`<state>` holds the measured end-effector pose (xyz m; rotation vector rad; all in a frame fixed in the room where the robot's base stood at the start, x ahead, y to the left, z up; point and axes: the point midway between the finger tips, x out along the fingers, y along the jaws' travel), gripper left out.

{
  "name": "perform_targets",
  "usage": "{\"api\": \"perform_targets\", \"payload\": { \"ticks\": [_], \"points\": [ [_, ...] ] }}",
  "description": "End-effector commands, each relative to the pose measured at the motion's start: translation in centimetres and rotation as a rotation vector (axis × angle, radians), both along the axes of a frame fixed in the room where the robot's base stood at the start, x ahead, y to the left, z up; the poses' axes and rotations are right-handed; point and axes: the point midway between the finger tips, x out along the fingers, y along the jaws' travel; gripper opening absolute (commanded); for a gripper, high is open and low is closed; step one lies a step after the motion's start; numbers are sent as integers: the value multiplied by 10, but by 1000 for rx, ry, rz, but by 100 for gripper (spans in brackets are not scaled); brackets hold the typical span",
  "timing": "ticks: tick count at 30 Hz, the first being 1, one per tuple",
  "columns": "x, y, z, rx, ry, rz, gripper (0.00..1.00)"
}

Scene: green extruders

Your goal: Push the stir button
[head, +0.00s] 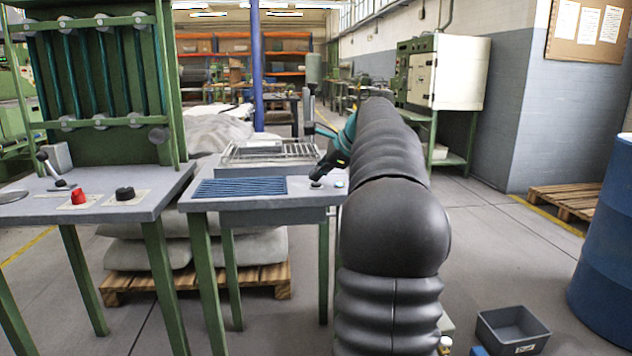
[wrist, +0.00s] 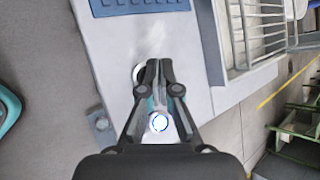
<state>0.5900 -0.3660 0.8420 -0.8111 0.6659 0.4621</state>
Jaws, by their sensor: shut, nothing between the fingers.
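My gripper (head: 320,175) is shut and empty, low over the right part of a grey table (head: 262,204). In the wrist view its closed fingertips (wrist: 159,63) lie beside a pale round button (wrist: 137,73), partly hidden by the left fingertip. I cannot tell whether they touch. A second round button with a lit blue ring (wrist: 159,122) shows between the finger linkages; it also appears at the table's right edge in the head view (head: 339,184). No label is readable, so I cannot tell which is the stir button.
A blue slotted panel (head: 240,187) and a metal wire rack (head: 268,152) are on the same table. To the left stands a green machine bench with a red knob (head: 78,197) and a black knob (head: 125,193). A blue barrel (head: 606,240) and grey bin (head: 511,328) are at right.

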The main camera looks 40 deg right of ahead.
Motion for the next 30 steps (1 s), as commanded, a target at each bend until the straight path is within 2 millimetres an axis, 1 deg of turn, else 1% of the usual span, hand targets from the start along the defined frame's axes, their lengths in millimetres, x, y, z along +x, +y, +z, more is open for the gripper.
{"api": "perform_targets", "payload": {
  "ticks": [4,7,25,27,30],
  "points": [
    [0,0,1,0,0,0,0],
    [0,0,6,0,0,0,0],
    [0,0,56,0,-1,-1,0],
    [0,0,60,0,0,0,0],
    [0,0,61,0,0,0,0]
  ]
}}
